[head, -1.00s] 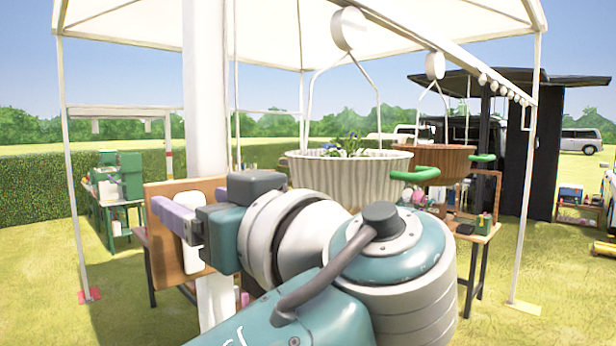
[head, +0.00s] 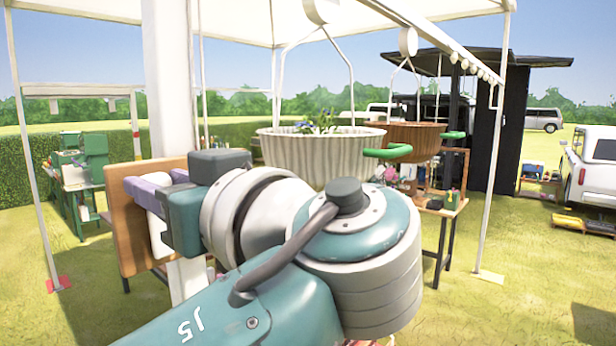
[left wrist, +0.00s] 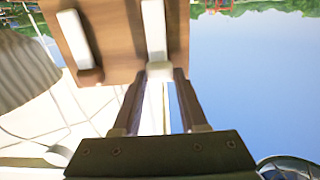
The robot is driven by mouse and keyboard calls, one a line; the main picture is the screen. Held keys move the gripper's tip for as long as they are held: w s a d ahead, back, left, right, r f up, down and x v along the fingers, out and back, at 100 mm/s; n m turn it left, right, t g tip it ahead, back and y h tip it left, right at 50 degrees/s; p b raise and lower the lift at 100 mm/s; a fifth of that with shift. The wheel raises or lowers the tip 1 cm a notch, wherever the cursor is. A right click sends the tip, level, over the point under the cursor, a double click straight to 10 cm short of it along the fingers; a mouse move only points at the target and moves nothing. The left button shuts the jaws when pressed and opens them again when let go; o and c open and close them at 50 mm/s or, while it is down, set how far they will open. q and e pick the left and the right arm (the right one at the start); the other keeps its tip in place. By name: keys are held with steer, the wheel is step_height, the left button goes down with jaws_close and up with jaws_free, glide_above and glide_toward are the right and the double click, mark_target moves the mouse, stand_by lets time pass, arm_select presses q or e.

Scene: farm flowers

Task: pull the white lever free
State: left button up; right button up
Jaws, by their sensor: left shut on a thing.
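A brown wooden board (head: 130,235) stands upright beside the white post at the left of the head view. White levers are on its face; one white lever (head: 158,238) shows below my left gripper (head: 143,188). In the left wrist view two white levers lie against the board (left wrist: 112,35). The nearer lever (left wrist: 155,30) has its end (left wrist: 160,70) between the tips of my left gripper (left wrist: 158,75), which is shut on it. The other lever (left wrist: 75,38) stands to the left, apart from the fingers. I cannot tell whether the held lever is loose. My right gripper is out of view.
A white post (head: 168,90) of the canopy stands right beside the board. A hanging ribbed planter (head: 320,155) with flowers and a brown planter (head: 415,140) are to the right. A table (head: 440,210) stands behind. Open grass lies at the lower right.

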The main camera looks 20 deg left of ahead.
arm_select(q)
jaws_close()
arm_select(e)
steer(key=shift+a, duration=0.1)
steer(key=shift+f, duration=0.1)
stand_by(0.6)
